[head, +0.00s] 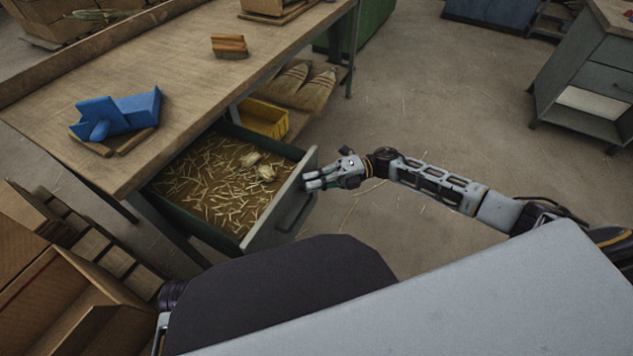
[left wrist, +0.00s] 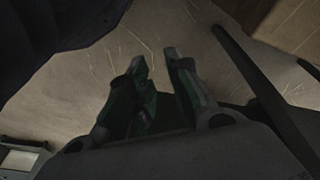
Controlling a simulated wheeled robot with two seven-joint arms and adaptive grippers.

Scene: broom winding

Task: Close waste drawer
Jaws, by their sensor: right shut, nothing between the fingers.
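The waste drawer (head: 253,238) is pulled out from under the workbench, its green-grey front with a dark handle (head: 294,212) facing lower right. Loose straw and a few pale clumps (head: 228,180) lie inside it. My right gripper (head: 306,182) is shut and empty, its fingertips at the upper far end of the drawer front, above the handle. I cannot tell whether they touch the front. My left gripper (left wrist: 161,57) shows only in the left wrist view, its two fingers apart with nothing between them, over the floor.
The wooden workbench (head: 180,75) holds a blue fixture (head: 120,112) and a brush block (head: 229,46). A yellow bin (head: 262,118) and broom heads (head: 305,88) lie on its lower shelf. Cardboard boxes (head: 65,300) stand at lower left. Floor right of the drawer is clear.

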